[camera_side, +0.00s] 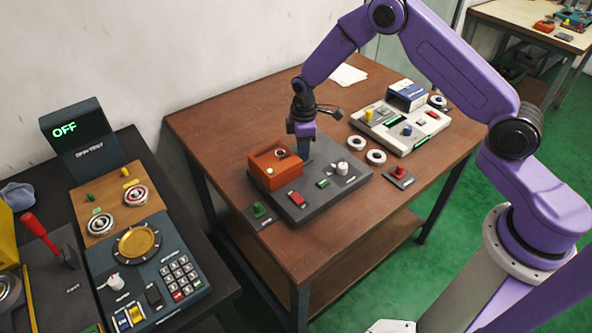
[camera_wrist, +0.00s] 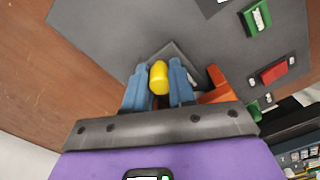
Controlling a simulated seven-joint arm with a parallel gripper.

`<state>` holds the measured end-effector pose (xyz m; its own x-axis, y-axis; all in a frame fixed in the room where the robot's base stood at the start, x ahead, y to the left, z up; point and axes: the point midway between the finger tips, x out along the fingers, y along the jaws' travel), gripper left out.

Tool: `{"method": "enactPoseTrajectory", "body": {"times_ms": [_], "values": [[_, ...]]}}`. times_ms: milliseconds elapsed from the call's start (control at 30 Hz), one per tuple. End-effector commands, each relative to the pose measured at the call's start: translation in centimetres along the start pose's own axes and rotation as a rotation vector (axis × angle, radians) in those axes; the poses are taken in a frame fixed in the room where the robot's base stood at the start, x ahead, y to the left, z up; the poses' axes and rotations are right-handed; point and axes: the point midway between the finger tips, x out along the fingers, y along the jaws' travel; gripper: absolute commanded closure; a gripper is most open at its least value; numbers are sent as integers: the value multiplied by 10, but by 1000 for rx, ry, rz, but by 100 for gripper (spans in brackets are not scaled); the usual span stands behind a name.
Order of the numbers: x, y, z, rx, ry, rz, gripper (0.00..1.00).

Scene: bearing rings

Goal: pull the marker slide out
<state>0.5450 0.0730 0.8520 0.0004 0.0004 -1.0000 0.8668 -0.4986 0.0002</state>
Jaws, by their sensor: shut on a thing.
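A yellow knob (camera_wrist: 158,75), which looks like the marker slide's handle, sits between the two blue fingers of my gripper (camera_wrist: 158,90) in the wrist view. The fingers are shut on it. It stands over a small grey plate (camera_wrist: 178,52) on the dark grey panel (camera_wrist: 130,22). In the side view my gripper (camera_side: 304,150) points down at the back edge of the panel (camera_side: 318,200), just right of the orange box (camera_side: 268,172). The yellow knob is hidden there, and I cannot tell how far the slide is out.
The panel carries a red switch (camera_side: 296,199), a green switch (camera_side: 323,183) and a white knob (camera_side: 342,167). Two rings (camera_side: 376,156) and a red button box (camera_side: 398,175) lie to the right. A pale control panel (camera_side: 402,128) stands behind. The wooden table (camera_side: 215,125) is clear at left.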

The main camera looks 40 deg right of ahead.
Motion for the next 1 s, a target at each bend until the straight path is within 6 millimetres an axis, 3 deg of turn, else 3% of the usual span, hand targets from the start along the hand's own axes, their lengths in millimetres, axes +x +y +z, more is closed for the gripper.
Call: {"method": "enactPoseTrajectory", "body": {"times_ms": [1000], "values": [[0, 28, 48, 5, -1, 0, 98]]}}
